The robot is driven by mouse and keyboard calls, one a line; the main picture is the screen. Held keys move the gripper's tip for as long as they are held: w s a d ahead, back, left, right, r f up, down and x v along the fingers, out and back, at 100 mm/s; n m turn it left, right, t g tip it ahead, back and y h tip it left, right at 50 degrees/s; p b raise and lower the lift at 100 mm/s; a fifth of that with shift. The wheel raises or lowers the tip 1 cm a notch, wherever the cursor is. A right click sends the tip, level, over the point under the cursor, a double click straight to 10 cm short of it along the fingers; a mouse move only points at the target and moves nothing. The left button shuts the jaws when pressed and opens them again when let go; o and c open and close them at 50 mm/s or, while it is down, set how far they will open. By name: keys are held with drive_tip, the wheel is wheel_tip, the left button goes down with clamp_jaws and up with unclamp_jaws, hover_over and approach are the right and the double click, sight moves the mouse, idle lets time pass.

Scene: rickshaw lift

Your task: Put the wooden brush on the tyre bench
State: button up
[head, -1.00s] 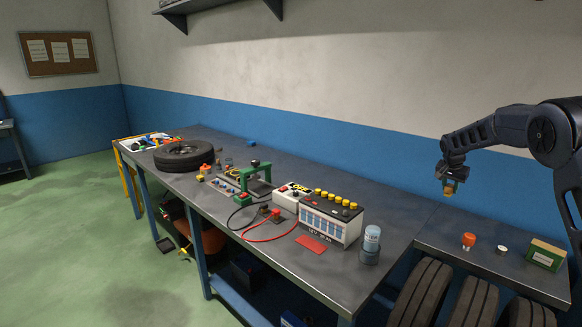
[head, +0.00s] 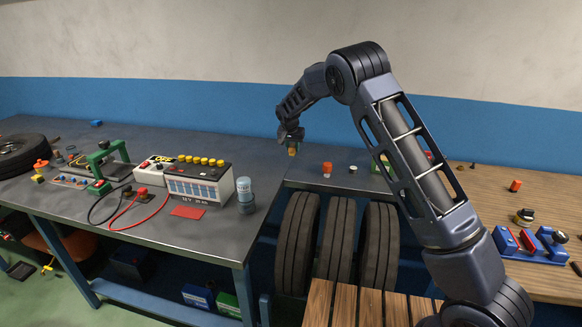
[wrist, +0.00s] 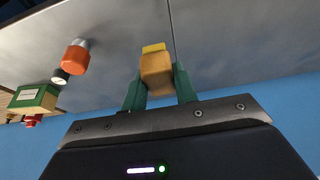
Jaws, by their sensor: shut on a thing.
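My gripper (head: 291,140) is shut on a small light-brown block with a yellow end, which looks like the wooden brush (head: 292,151). In the wrist view the brush (wrist: 155,75) sits between two green fingers. It is held in the air near the seam between the long grey bench and the tyre bench (head: 312,180). The tyre bench is the short grey top above the standing tyres. How high the brush is above it is hard to tell.
An orange-capped item (head: 327,169), a small white-topped item (head: 352,169) and a green box (wrist: 38,98) stand on the tyre bench. A blue bottle (head: 245,190) and a battery (head: 200,180) stand on the long bench. A wooden bench (head: 500,200) adjoins at right.

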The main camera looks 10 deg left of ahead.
wheel_tip(320, 180, down, 10)
drive_tip(key=shift+f, duration=0.2)
idle(0.3)
drive_tip(key=shift+f, duration=0.1)
drive_tip(key=o, duration=1)
drive_tip(key=shift+c, duration=0.2)
